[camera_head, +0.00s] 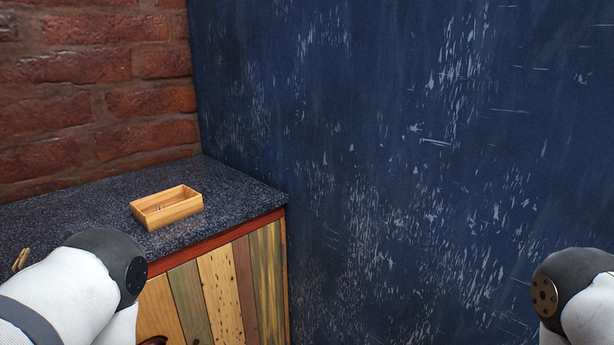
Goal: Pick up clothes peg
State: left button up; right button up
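A small tan wooden piece that looks like the clothes peg (21,260) is on the dark speckled countertop (75,218) at the far left, close beside my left arm. It is small in the picture, so its exact shape is hard to tell. My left arm shows at the lower left and my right arm at the lower right. Neither gripper is in the picture.
An open wooden box (168,219) stands on the countertop near its front edge. A cabinet with multicoloured wooden planks (215,285) is below. A brick wall (95,90) is behind, and a scuffed blue wall (400,150) rises at the right.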

aim_at(22, 259)
jog(key=k+j+u, duration=0.1)
jog(key=u, duration=1.55)
